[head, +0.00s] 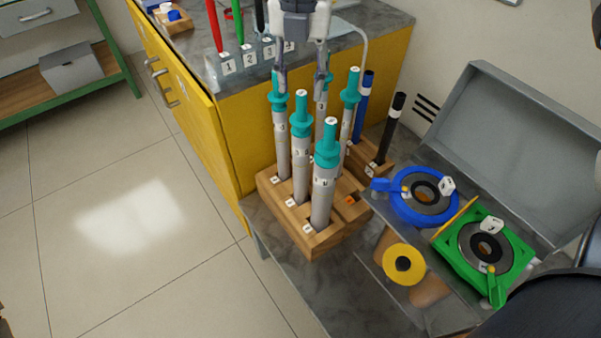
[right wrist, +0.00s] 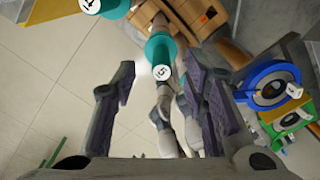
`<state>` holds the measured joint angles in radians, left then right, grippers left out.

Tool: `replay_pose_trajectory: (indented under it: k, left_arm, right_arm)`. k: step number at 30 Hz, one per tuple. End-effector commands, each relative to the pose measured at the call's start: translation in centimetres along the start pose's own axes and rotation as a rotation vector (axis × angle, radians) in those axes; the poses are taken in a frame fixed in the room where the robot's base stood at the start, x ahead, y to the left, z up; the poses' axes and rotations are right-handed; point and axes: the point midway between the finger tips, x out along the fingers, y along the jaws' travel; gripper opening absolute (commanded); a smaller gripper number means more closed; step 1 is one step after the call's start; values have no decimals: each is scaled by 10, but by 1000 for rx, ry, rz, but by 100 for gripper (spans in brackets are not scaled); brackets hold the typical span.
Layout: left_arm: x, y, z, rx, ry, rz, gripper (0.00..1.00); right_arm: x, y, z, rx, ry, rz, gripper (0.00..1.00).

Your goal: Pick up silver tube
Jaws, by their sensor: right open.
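Several silver tubes with teal collars and caps stand upright in a wooden block (head: 320,240). The front silver tube (head: 322,195) is nearest, with another silver tube (head: 300,165) behind it. My right gripper (head: 301,78) is open above the back of the block, its fingers pointing down among the rear tubes. In the right wrist view its fingers (right wrist: 160,98) are apart, and a teal-capped tube (right wrist: 161,55) shows in line with the gap. I cannot tell whether any finger touches a tube. My left gripper is not in view.
A smaller wooden block (head: 377,168) holds a blue rod and a black rod (head: 392,125). Blue (head: 415,207) and green (head: 497,243) fixtures and a yellow disc (head: 404,264) lie to the right. A yellow cabinet (head: 222,150) stands behind; open floor is left.

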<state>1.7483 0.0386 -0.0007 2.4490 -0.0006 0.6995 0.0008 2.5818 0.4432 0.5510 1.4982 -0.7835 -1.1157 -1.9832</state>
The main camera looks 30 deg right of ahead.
Motion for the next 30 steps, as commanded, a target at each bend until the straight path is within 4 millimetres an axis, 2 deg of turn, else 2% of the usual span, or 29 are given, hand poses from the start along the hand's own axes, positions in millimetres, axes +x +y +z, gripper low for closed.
replay_pose_trajectory:
  k: [3,6,13,14,18,19,30]
  left_arm:
    - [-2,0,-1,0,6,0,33]
    - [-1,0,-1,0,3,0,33]
    - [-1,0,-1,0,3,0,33]
    - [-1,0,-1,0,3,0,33]
    - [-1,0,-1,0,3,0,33]
    - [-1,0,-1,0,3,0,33]
    - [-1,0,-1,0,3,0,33]
  right_arm:
    - [22,-2,-4,-1,2,-1,40]
    - [35,-2,-4,0,0,0,40]
    - [38,-1,-3,0,-2,2,40]
    - [38,-1,-3,0,-2,2,36]
    - [38,-1,-3,0,-1,2,4]
    - [38,-1,-3,0,-1,2,0]
    - [36,-1,-3,0,-2,2,0]
